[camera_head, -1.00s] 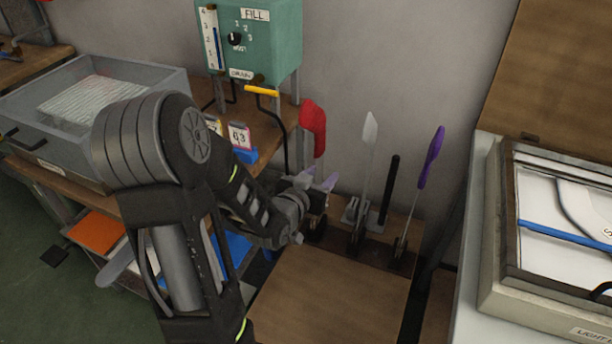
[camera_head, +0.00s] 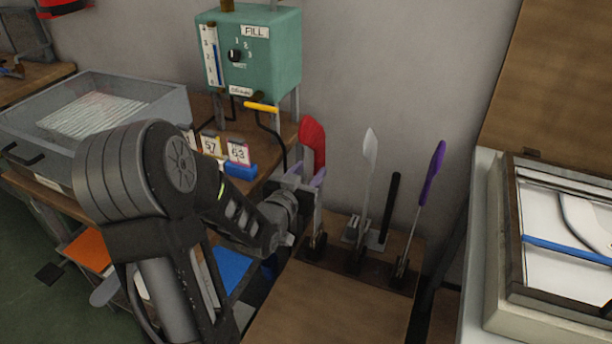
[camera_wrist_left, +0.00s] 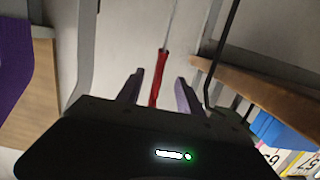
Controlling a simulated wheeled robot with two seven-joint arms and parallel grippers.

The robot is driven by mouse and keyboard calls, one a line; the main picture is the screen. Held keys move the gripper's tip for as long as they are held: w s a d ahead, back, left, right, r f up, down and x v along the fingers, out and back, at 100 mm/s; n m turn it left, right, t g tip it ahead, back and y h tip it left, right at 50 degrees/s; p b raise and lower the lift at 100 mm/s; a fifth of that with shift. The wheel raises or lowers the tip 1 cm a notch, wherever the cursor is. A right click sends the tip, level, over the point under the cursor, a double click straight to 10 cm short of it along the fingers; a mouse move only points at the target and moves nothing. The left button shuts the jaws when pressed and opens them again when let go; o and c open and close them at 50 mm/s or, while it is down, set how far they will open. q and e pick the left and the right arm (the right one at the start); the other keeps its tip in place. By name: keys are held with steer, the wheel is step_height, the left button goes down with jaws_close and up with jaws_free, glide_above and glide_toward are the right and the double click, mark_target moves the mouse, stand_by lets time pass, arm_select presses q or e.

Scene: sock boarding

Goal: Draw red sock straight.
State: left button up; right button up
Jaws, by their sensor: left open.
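The red sock (camera_head: 312,138) is on an upright board standing in a base at the back of the wooden bench. It also shows in the left wrist view (camera_wrist_left: 158,78), where it is a narrow red strip with a thin grey stem running on from it. My left gripper (camera_head: 310,183) is open at the sock's lower end. In the left wrist view its two purple-grey fingers (camera_wrist_left: 158,88) stand on either side of the strip, with gaps visible. The gripper's body hides the strip's near end. My right gripper is not in view.
A white board (camera_head: 369,160), a black upright (camera_head: 389,205) and a purple board (camera_head: 433,172) stand to the right. A green machine (camera_head: 252,50) with a yellow-handled lever (camera_head: 262,107) and number cards (camera_head: 238,152) are left. The wooden bench front (camera_head: 335,305) is clear.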

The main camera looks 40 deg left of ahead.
mark_target(315, 165)
arm_select(q)
steer(key=shift+x, duration=3.6)
steer(key=shift+c, duration=0.3)
jaws_close()
steer(key=shift+f, duration=0.1)
steer(key=shift+d+f, duration=0.1)
steer(key=shift+c, duration=2)
jaws_free()
steer(key=o, duration=0.5)
steer(key=shift+c, duration=0.2)
